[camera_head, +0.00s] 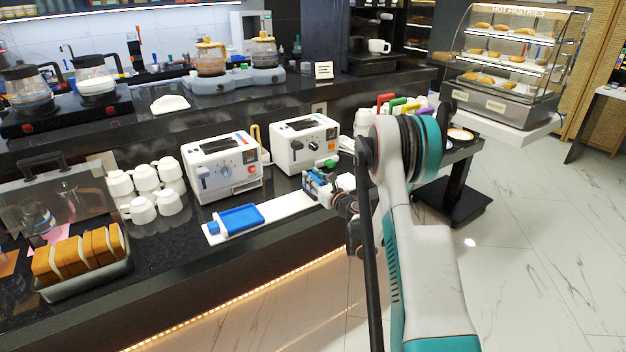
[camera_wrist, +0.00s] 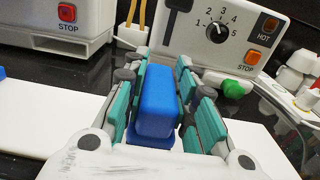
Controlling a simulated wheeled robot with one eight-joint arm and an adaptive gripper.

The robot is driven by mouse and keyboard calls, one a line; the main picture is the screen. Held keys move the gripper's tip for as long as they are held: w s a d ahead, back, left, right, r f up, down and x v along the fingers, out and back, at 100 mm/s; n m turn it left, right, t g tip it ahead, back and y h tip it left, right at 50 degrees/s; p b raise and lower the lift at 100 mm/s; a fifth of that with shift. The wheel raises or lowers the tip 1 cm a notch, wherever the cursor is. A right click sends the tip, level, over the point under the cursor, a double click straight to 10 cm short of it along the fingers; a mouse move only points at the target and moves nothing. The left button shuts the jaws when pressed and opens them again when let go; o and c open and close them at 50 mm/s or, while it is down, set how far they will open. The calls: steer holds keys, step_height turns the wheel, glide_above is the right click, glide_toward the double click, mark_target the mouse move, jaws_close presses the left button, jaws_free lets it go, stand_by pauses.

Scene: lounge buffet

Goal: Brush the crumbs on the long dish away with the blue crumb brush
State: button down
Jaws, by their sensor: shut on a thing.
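The long white dish (camera_head: 281,208) lies along the black counter in front of two toasters; it also shows in the wrist view (camera_wrist: 45,115). My gripper (camera_head: 319,184) is over the right part of the dish. In the wrist view its teal finger pads are shut on the blue crumb brush (camera_wrist: 158,100), which stands upright between them. The brush's lower end is close to the dish; I cannot tell whether it touches. A blue dustpan (camera_head: 237,219) lies at the left end of the dish. I cannot make out any crumbs; my gripper and arm hide part of the dish.
The white toasters (camera_head: 222,167) and (camera_head: 304,146) stand close behind the dish. White cups (camera_head: 146,181) are stacked to the left, and a tray of bread slices (camera_head: 82,275) sits at the far left. Counter in front of the dish is clear.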

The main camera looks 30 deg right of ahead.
steer(key=shift+s+a, duration=0.15)
steer(key=shift+a, duration=3.5)
steer(key=shift+s+a, duration=0.15)
steer(key=shift+a, duration=3.45)
steer(key=shift+r, duration=0.1)
step_height(320, 180, up, 8)
steer(key=p, duration=0.4)
steer(key=s+a+r, duration=0.3)
steer(key=a+r, duration=0.1)
steer(key=a, duration=0.3)
steer(key=s+a+r, duration=0.4)
steer(key=a+r, duration=0.1)
steer(key=a, duration=0.3)
steer(key=shift+s+a+h, duration=0.15)
steer(key=shift+a+h, duration=0.1)
steer(key=shift+h, duration=0.05)
